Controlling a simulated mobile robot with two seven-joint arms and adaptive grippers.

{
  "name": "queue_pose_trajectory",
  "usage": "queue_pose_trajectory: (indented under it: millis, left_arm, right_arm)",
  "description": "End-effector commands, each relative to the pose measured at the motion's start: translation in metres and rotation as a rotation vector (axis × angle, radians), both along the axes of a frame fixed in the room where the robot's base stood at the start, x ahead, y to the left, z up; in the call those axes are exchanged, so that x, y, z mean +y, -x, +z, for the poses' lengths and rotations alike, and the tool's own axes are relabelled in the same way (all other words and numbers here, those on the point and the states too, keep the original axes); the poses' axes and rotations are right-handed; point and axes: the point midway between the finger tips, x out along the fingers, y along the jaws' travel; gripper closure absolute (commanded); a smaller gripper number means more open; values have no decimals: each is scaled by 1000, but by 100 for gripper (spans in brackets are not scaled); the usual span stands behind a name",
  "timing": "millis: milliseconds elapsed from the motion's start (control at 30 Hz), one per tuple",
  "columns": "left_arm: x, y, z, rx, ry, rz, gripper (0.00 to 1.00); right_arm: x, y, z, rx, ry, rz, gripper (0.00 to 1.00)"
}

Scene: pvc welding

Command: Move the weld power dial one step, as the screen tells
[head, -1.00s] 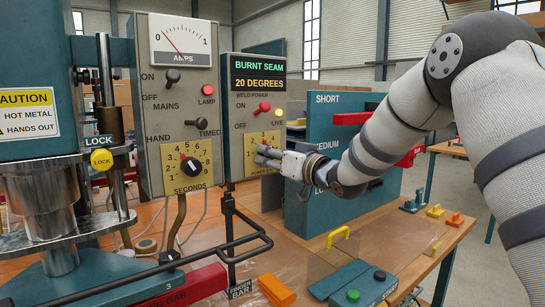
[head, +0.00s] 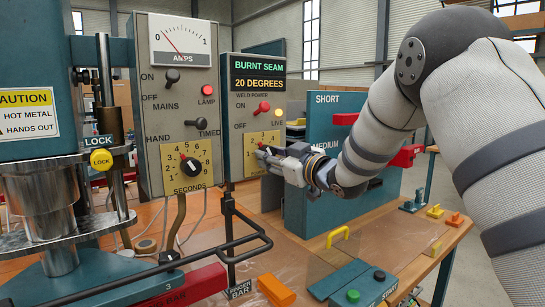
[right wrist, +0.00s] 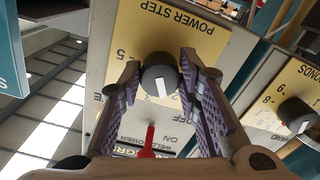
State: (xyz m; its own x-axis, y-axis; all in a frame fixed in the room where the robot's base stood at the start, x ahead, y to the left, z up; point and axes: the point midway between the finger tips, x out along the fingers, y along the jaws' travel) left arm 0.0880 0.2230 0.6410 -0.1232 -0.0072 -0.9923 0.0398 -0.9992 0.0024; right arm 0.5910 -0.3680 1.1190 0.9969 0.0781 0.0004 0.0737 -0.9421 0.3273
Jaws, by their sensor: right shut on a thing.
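The screen (head: 258,76) at the top of the weld power panel reads "BURNT SEAM" and "20 DEGREES". The weld power dial is a dark round knob (right wrist: 160,80) with a white mark, on a yellow "POWER STEP" plate (right wrist: 140,30). The wrist view shows it upside down, the mark pointing down in the picture. My right gripper (head: 262,151) is at this plate, covering most of it in the head view. Its fingers (right wrist: 160,78) are shut on the dial, one on each side. My left gripper is not in view.
The red weld power switch (head: 263,107) is above the plate. To the left is the mains panel with the seconds dial (head: 190,167) and ammeter (head: 181,40). A teal rack (head: 330,125) stands close behind my right arm. A black bar (head: 225,245) crosses in front.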

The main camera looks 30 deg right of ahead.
Motion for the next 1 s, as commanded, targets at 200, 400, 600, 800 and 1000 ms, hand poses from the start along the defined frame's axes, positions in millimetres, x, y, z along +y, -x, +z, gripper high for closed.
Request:
queue_pose_trajectory:
  millis: [200,400,600,800,1000]
  left_arm:
    - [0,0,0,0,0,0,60]
    - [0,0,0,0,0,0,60]
    - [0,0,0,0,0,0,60]
    - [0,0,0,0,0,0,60]
    - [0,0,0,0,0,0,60]
  right_arm:
    - [0,0,0,-9,136,1,97]
    - [0,0,0,-15,214,0,97]
    - [-1,0,0,-17,249,0,97]
    - [-1,0,0,-18,256,0,97]
    - [-1,0,-1,-18,255,0,97]
